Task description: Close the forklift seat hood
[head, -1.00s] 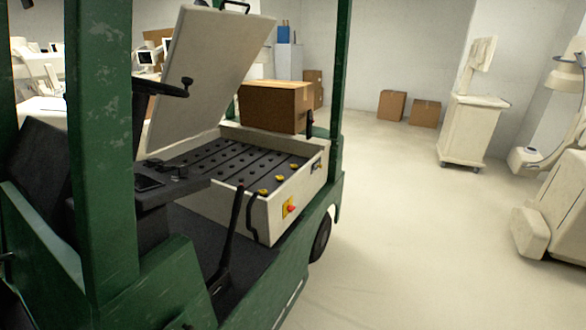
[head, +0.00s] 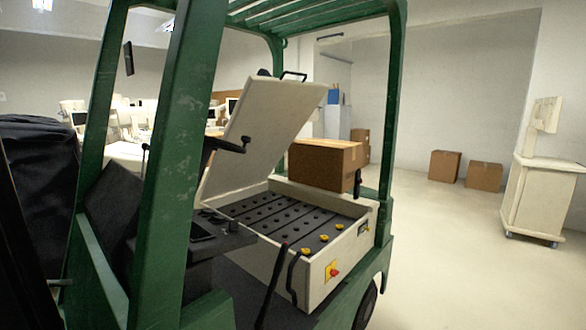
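The forklift seat hood (head: 262,127) is a pale beige panel in the head view. It stands raised and tilted back over the open battery box (head: 318,275) of the green forklift (head: 187,150). A black handle (head: 293,76) sits at its top edge, with a dark seat part just showing behind it. The battery top (head: 290,218), dark with yellow caps, is exposed. Neither of my grippers is in view.
A cardboard box (head: 325,165) sits behind the battery box on the forklift. Green posts stand on both sides of the opening. More boxes (head: 445,166) and a white cart (head: 540,190) stand farther right. The floor (head: 450,260) right of the forklift is clear.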

